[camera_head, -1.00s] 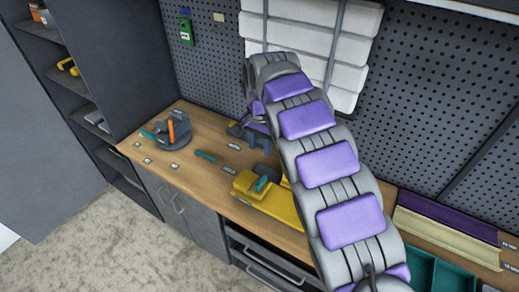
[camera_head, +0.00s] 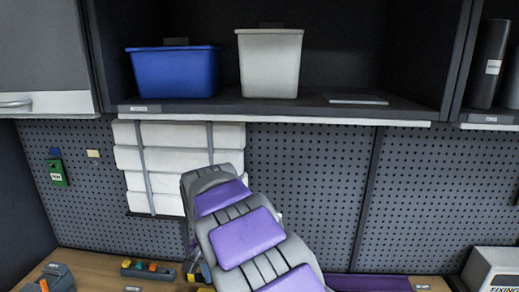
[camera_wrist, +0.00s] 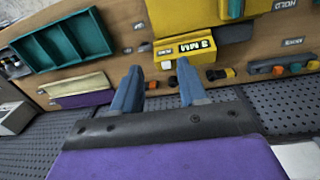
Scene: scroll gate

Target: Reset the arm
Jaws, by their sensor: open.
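My gripper (camera_wrist: 158,92) shows in the wrist view with its two blue-grey fingers apart and nothing between them. It is over the wooden workbench (camera_wrist: 120,68), and a yellow block marked "3 MM" (camera_wrist: 195,45) lies just beyond the fingertips. I cannot tell the gap between fingers and bench. In the head view my purple and grey arm reaches up from the bottom toward the pegboard and bends down at its far end, hiding the gripper there.
A shelf (camera_head: 300,107) above holds a blue bin (camera_head: 175,72) and a white bin (camera_head: 269,62). A teal tray (camera_wrist: 62,47) and small tools lie on the bench. A box (camera_head: 492,270) stands at right.

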